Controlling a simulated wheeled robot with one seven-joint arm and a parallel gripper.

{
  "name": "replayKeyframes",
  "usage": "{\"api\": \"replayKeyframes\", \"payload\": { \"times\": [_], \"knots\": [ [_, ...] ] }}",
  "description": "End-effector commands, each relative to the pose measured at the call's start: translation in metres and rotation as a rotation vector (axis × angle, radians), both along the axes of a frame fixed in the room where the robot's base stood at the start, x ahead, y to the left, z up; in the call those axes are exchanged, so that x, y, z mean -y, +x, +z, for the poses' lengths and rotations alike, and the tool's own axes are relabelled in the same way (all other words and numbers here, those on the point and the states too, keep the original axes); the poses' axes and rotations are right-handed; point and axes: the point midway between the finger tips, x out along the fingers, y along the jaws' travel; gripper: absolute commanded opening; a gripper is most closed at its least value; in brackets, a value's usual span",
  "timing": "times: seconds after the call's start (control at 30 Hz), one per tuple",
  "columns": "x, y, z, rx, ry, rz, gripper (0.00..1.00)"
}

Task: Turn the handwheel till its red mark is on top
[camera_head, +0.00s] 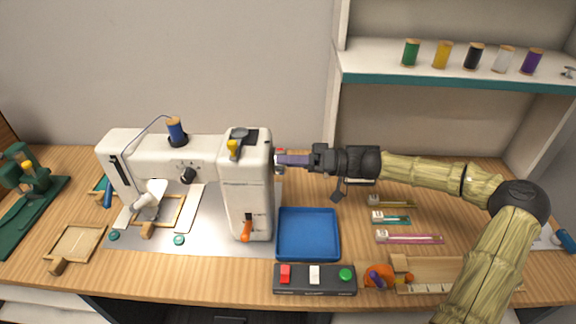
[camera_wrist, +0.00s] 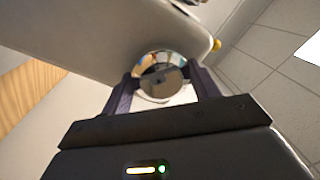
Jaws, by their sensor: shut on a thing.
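The white sewing machine (camera_head: 247,185) stands on the wooden table. Its handwheel (camera_head: 279,163) is on the right end of the machine head, mostly hidden behind my gripper (camera_head: 284,159) in the head view. A small red patch shows at the wheel's upper edge there, partly covered by the fingers. In the wrist view the handwheel (camera_wrist: 160,77) is a round, shiny metal disc. The two purple fingers of my gripper (camera_wrist: 162,88) are on either side of it, shut on it. I cannot tell the red mark's exact angle from the wrist view.
A blue tray (camera_head: 308,234) lies right of the machine, with a button box (camera_head: 314,279) in front. Several packets lie under my arm. A shelf (camera_head: 450,66) with thread spools is above at the right. A wooden hoop (camera_head: 76,243) is at the left.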

Motion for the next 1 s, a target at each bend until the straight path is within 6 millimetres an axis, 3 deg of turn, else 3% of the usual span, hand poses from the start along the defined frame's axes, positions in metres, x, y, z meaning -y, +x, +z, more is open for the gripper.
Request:
{"api": "replayKeyframes", "payload": {
  "times": [0.47, 0.5, 0.6, 1.0],
  "knots": [
    [0.0003, -0.0003, -0.0016, 0.023, -0.004, 0.001, 0.38],
    [0.0003, -0.0004, -0.0016, 0.023, -0.004, 0.001, 0.63],
    [0.0002, -0.0004, -0.0015, 0.023, -0.004, 0.001, 0.82],
    [0.0057, 0.0007, -0.001, 0.023, -0.002, -0.001, 0.82]
  ]
}}
